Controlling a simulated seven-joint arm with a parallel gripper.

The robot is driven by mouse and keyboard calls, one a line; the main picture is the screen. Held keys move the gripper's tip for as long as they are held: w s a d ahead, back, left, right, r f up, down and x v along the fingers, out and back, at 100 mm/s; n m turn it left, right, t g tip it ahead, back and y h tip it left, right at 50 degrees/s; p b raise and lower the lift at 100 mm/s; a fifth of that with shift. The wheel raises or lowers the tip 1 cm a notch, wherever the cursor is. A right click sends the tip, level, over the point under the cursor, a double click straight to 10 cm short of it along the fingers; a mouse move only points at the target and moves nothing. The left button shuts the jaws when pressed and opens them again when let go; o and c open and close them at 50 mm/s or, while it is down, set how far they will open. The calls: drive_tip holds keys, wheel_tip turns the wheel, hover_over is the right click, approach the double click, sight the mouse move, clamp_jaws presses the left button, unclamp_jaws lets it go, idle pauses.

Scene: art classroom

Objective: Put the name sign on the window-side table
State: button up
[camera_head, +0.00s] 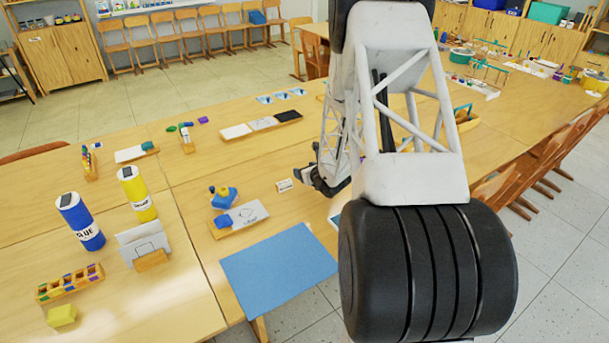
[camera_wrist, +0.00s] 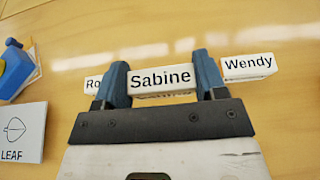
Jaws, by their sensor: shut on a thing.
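My gripper (camera_wrist: 161,82) is shut on a white name sign reading "Sabine" (camera_wrist: 160,79), one finger at each end. The sign is upright with its text facing the wrist camera; I cannot tell whether it touches the table. A sign reading "Wendy" (camera_wrist: 249,66) stands just right of it. Another sign, starting "Ro" (camera_wrist: 93,84), is partly hidden behind the left finger. In the head view my gripper (camera_head: 318,181) is low over the wooden table (camera_head: 285,215), beside a small white sign (camera_head: 284,185). Which table is window-side is not clear.
A blue mat (camera_head: 278,266), a leaf card (camera_head: 243,218) and a blue object (camera_head: 224,198) lie near my gripper. A yellow bottle (camera_head: 137,193) and a blue bottle (camera_head: 80,222) stand at left. Chairs (camera_head: 540,165) line the right side.

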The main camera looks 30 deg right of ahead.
drive_tip(key=shift+w+d+f, duration=0.1)
drive_tip(key=shift+w+d, duration=0.15)
drive_tip(key=shift+w, duration=0.3)
drive_tip(key=shift+w+d, duration=0.2)
drive_tip(key=shift+w, duration=0.3)
drive_tip(key=shift+f, duration=1.75)
drive_tip(key=shift+f, duration=0.1)
drive_tip(key=o, duration=1)
drive_tip(key=shift+v, duration=6.05)
